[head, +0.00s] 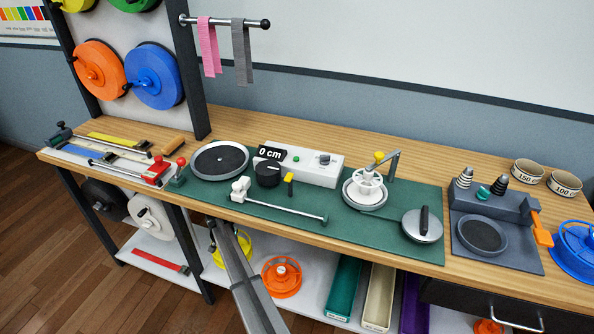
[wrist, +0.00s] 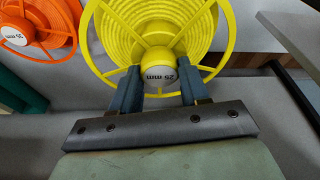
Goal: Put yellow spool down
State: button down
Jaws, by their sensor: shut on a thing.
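The yellow spool (wrist: 222,35) fills the upper middle of the wrist view, its spoked rim facing me and its white hub marked 25 mm. My gripper (wrist: 158,82) is shut on the hub, with one finger on each side of it. In the head view the yellow spool (head: 246,243) is at the lower shelf under the bench, partly hidden by my arm. The fingers are hidden in that view. I cannot tell whether the spool touches the shelf.
An orange spool (head: 282,278) sits on the lower shelf (head: 212,276) just right of the yellow one, with teal (head: 343,287) and cream (head: 379,297) bins beyond. A white spool (head: 150,217) is further left. The bench edge overhangs the shelf.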

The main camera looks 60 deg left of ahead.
jog(key=w+d+m, duration=0.2)
jog(key=w+d, duration=0.9)
jog(key=w, duration=0.2)
jog(key=w+d+m, duration=0.2)
jog(key=w+d, duration=0.8)
jog(key=w, duration=0.3)
jog(key=w+d+r+n, duration=0.1)
jog(key=w+d+r, duration=0.3)
jog(key=d, duration=1.5)
jog(key=w+d+r+n, duration=0.15)
jog(key=w+d, duration=0.45)
jog(key=d, duration=1.3)
jog(key=w+d+r+n, duration=0.1)
jog(key=w+d+r, duration=0.35)
jog(key=d, duration=1.45)
jog(key=w+d+r+m+t+h, duration=0.1)
jog(key=w+d+r+m+h, duration=0.1)
jog(key=w+d+r+m, duration=0.7)
jog(key=w+d+r+m+t+h, duration=0.1)
jog(key=w+d+r+m, duration=0.3)
jog(key=w+d+r, duration=0.9)
jog(key=s+d+r+n, duration=0.1)
jog(key=d+r, duration=0.3)
jog(key=d, duration=0.2)
jog(key=s+d+r, duration=0.1)
jog(key=d+r, duration=0.2)
jog(key=d, duration=0.3)
jog(key=a+n, duration=0.1)
jog(key=a, duration=0.6)
jog(key=shift+y, duration=0.3)
